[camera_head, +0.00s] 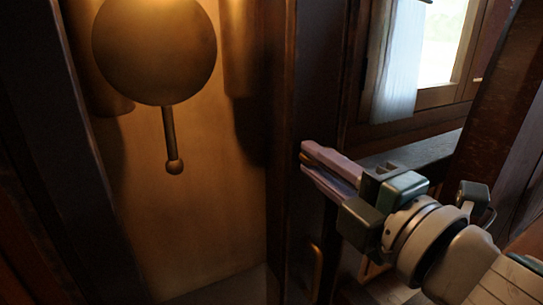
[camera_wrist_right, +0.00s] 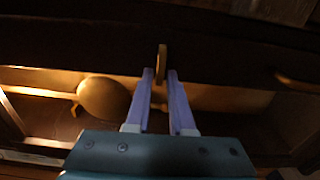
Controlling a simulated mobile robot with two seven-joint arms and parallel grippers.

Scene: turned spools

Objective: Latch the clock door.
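The clock door's dark wooden stile (camera_head: 296,90) stands upright, left of my right gripper. My right gripper (camera_head: 306,156) is at this stile with its two pale lilac fingers apart. In the right wrist view a small brass latch piece (camera_wrist_right: 162,58) shows on the dark wood, between or just beyond the fingertips (camera_wrist_right: 160,74). Slim gaps show on both sides of it, so the fingers do not appear to grip it. In the head view the fingers mostly hide the latch. I cannot tell whether the door is fully against its frame. My left gripper is not in view.
A round brass pendulum (camera_head: 155,50) hangs inside the clock case, with brass weights (camera_head: 240,50) behind it. A curved brass handle (camera_head: 316,270) sits lower on the stile. A window (camera_head: 438,45) with a pale curtain (camera_head: 398,65) is at the right.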

